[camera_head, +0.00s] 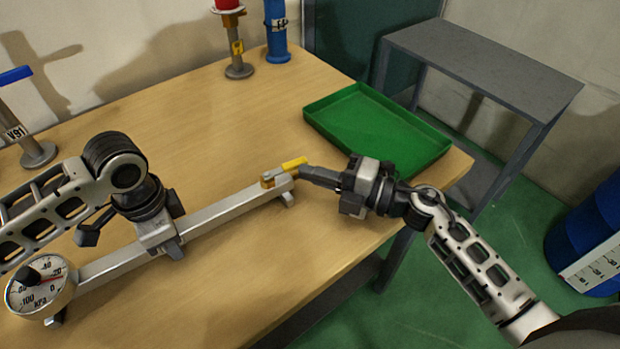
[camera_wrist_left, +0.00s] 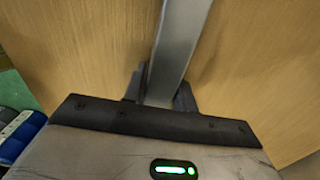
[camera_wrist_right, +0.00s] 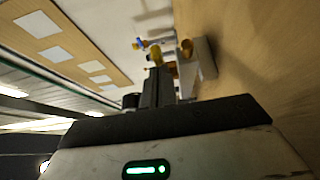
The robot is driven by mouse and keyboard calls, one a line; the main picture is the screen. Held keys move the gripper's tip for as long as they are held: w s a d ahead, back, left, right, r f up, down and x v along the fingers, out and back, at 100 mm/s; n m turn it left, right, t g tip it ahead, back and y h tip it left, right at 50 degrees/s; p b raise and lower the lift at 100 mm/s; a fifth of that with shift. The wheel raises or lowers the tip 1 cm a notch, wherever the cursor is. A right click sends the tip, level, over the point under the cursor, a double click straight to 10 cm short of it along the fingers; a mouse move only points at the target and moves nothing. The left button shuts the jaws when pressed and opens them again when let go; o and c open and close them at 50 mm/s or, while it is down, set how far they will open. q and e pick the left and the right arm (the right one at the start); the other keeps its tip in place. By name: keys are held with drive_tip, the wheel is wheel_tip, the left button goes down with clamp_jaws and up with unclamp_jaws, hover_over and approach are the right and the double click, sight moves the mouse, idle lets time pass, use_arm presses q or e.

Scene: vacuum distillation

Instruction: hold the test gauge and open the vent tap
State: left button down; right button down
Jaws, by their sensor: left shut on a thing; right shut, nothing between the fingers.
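The test gauge is a long grey bar (camera_head: 225,212) with a round kPa dial (camera_head: 40,285) at its left end. The exact reading is too small to tell. The vent tap, a brass fitting with a yellow lever (camera_head: 295,163), sits at the bar's right end; the lever also shows in the right wrist view (camera_wrist_right: 156,58). My left gripper (camera_head: 165,240) is shut around the middle of the bar, which runs between its fingers in the left wrist view (camera_wrist_left: 180,45). My right gripper (camera_head: 306,174) is shut and empty, its tips close beside the lever; contact is unclear.
A green tray (camera_head: 330,112) lies empty at the table's right corner. A red-topped stand (camera_head: 238,62) and a blue cylinder (camera_head: 276,35) stand at the back. A stand tagged V91 (camera_head: 35,150) is at far left. A grey side table (camera_head: 480,60) stands beyond.

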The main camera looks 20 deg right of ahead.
drive_tip(key=shift+w+d+n+g+y, duration=0.15)
drive_tip(key=shift+w+n+g+y, duration=0.45)
drive_tip(key=shift+g, duration=0.3)
drive_tip(key=shift+s, duration=0.1)
drive_tip(key=s, duration=0.1)
drive_tip(key=s+d, duration=0.1)
drive_tip(key=s, duration=0.2)
drive_tip(key=shift+s+d, duration=0.2)
drive_tip(key=shift+d, duration=0.1)
drive_tip(key=v, duration=0.9)
drive_tip(key=shift+w+d, duration=0.25)
drive_tip(key=shift+d, duration=0.15)
use_arm(q)
drive_tip(key=c, duration=1)
unclamp_jaws()
drive_tip(key=shift+c, duration=0.2)
drive_tip(key=shift+r, duration=0.1)
